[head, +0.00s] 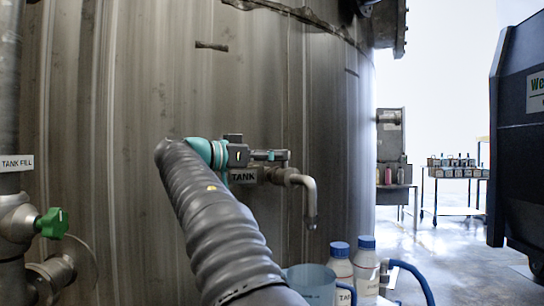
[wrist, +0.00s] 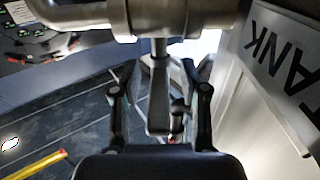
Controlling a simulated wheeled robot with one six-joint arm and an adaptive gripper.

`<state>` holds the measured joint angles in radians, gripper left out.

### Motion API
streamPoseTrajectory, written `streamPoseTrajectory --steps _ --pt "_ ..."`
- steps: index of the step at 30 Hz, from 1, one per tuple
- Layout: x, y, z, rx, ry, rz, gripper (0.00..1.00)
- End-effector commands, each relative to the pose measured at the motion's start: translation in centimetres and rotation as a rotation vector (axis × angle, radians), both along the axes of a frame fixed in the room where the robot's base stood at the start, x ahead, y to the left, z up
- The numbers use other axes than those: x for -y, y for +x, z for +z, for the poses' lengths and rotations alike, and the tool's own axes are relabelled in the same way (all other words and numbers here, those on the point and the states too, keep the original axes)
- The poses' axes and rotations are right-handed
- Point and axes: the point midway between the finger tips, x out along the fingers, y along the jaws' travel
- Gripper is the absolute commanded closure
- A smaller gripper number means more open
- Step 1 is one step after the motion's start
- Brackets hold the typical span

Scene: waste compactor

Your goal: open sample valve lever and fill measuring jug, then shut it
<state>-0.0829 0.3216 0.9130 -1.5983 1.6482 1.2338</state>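The sample valve (head: 277,175) comes out of the tank wall beside a TANK label (head: 243,176). Its bent spout (head: 309,200) points down. In the wrist view the valve body (wrist: 160,14) crosses the top, with the lever (wrist: 158,92) extending from it between my fingers. My gripper (wrist: 160,80) is open around the lever, with gaps visible on both sides. In the head view my gripper (head: 268,155) is at the valve, and the lever cannot be made out there. The translucent bluish measuring jug (head: 312,284) stands below the spout, its lower part cut off by the frame.
Two white bottles with blue caps (head: 366,268) stand right of the jug, near a blue curved tube (head: 412,275). A TANK FILL pipe with a green-handled valve (head: 52,223) is at left. A dark compactor (head: 515,150) stands at right; open floor (head: 450,250) lies between.

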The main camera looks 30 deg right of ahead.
Motion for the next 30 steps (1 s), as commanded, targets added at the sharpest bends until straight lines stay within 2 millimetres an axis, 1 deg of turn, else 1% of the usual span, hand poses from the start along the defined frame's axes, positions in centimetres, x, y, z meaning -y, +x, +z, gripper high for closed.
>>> streamPoseTrajectory --steps 4,7,11,18,21,25,30 --pt "-0.3 0.0 0.0 0.000 0.000 0.002 0.56" --pt "-1.3 0.1 0.0 0.000 0.000 0.004 0.56" --pt "-3.5 0.1 0.0 -0.001 0.001 0.006 0.56" --pt "-8.3 0.1 0.0 0.000 0.000 0.005 0.56" --pt "-9.8 0.1 -0.1 0.000 -0.001 0.003 0.56" --pt "-11.2 0.0 0.0 0.000 0.000 0.001 0.56" --pt "-12.0 0.0 0.0 0.000 0.000 0.000 0.56"
